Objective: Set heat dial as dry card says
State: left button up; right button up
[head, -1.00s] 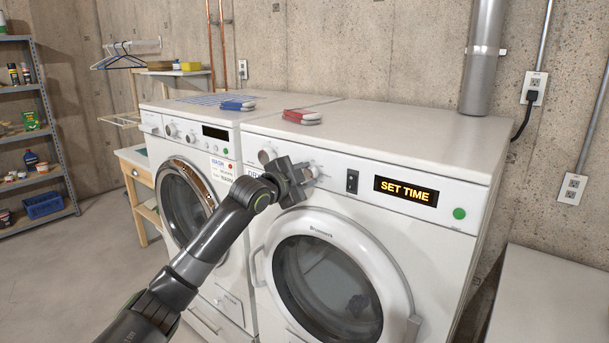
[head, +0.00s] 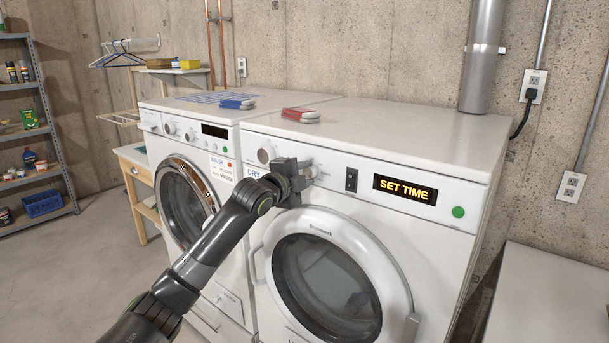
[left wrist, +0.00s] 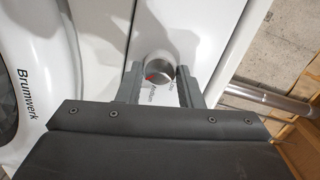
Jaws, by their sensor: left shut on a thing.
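The dryer (head: 340,143) has a white front panel with two round dials. My left gripper (head: 304,172) is shut on the right one, the heat dial (left wrist: 159,67). In the left wrist view the silver dial sits between the two fingers, with a red mark at its edge. The other dial (head: 265,155) is free, to the left. The dry card (head: 252,173) shows blue "DRY" lettering; its lower part is hidden behind my gripper and arm. My right gripper is not in view.
The dryer's display (head: 405,190) reads "SET TIME", between a black switch (head: 351,180) and a green button (head: 458,212). A washer (head: 170,135) with a wash card (head: 221,167) stands left. Red (head: 301,114) and blue (head: 238,103) items lie on top.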

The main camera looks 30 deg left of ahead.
pick_arm(q)
jog(key=shift+f, duration=0.1)
jog(key=o, duration=1)
jog(key=shift+s+r+p, duration=0.25)
jog(key=shift+s+p, duration=1.05)
jog(key=shift+s, duration=1.6)
jog(key=shift+s+r+p, duration=0.25)
jog(key=shift+s+p, duration=1)
jog(key=shift+s, duration=1.65)
jog(key=shift+s+r+p, duration=0.25)
jog(key=shift+s+p, duration=1.05)
jog(key=shift+s, duration=1.6)
